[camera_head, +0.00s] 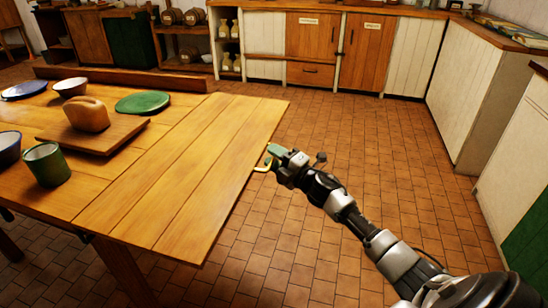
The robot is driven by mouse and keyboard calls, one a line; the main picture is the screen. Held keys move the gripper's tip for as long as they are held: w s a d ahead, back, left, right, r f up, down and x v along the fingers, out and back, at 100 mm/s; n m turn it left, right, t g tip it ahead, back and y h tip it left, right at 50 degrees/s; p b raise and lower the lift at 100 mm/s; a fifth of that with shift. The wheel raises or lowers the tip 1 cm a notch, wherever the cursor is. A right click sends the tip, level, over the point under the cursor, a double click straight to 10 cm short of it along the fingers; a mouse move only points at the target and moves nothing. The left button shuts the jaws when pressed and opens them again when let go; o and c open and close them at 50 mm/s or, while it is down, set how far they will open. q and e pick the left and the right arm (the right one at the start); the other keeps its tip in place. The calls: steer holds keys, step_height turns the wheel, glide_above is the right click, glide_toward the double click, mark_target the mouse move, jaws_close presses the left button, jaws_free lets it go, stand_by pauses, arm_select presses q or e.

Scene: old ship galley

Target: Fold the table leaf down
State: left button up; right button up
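The wooden table leaf (195,190) is the right-hand part of the table (85,200). It is up and level with the rest of the top, with a seam line between them. My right gripper (266,161) is at the leaf's right edge, about midway along it. A small brass-coloured piece shows at the fingertips; I cannot tell whether it is a handle or part of the gripper. I cannot tell whether the fingers are closed on the edge or only beside it. My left gripper is not in view.
On the fixed top are a bread loaf (87,115) on a board (115,137), a green plate (143,103), a green cup (46,165) and bowls (71,87). The leaf is bare. Tiled floor (350,140) right of the table is clear up to the white cabinets (475,105).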

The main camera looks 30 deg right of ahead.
steer(key=shift+c, duration=0.2)
jaws_close()
steer(key=shift+f+b, duration=0.25)
steer(key=shift+b, duration=0.05)
